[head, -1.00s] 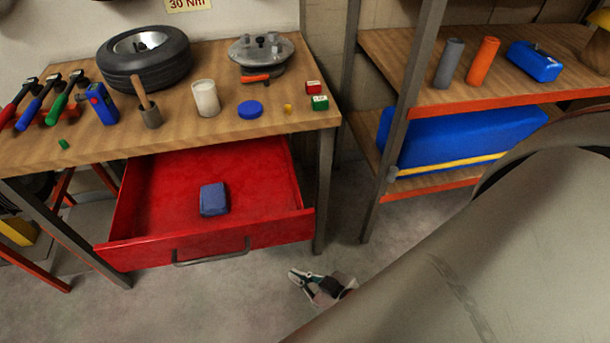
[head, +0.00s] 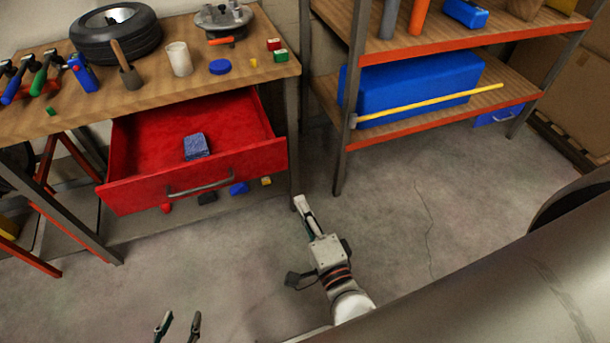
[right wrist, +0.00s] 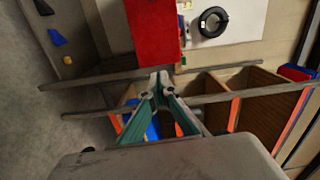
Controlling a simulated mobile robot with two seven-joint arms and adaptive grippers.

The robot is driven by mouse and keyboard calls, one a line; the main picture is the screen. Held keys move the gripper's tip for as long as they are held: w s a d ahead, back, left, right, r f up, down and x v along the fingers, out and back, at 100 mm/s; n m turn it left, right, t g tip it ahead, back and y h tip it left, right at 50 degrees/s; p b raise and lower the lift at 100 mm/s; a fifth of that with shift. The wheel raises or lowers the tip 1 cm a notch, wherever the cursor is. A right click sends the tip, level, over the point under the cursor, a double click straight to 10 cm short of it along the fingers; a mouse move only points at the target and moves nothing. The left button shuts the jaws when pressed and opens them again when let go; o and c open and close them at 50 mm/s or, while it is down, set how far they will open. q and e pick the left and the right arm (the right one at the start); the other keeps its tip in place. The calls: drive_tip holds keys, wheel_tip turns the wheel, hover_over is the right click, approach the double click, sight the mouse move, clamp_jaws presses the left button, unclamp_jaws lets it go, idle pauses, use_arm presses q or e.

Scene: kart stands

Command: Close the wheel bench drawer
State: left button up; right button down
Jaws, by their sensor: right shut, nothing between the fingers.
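The red drawer (head: 240,112) under the wooden bench (head: 215,75) is pulled well out. Its front has a grey bar handle (head: 198,188), and a blue block (head: 196,146) lies inside. The red drawer also shows in the right wrist view (right wrist: 141,30), beyond my fingertips. My right gripper (head: 301,203) is shut and empty, right of the drawer front and by the bench's right front leg; it also shows in the right wrist view (right wrist: 157,78). I see no contact with the drawer. My left gripper (head: 178,318) is at the bottom edge, its two fingers apart and empty.
A tyre (head: 116,36), tools and small items stand on the bench top. A shelf unit (head: 430,112) holding a blue case (head: 420,85) stands to the right. The floor before the drawer is clear.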

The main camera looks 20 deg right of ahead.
use_arm(q)
drive_tip(key=shift+d+r, duration=0.15)
drive_tip(key=shift+r, duration=0.1)
use_arm(e)
drive_tip(key=m, duration=0.1)
approach(283, 156)
drive_tip(key=shift+h, duration=0.4)
drive_tip(key=w, duration=0.7)
drive_tip(key=shift+a, duration=0.15)
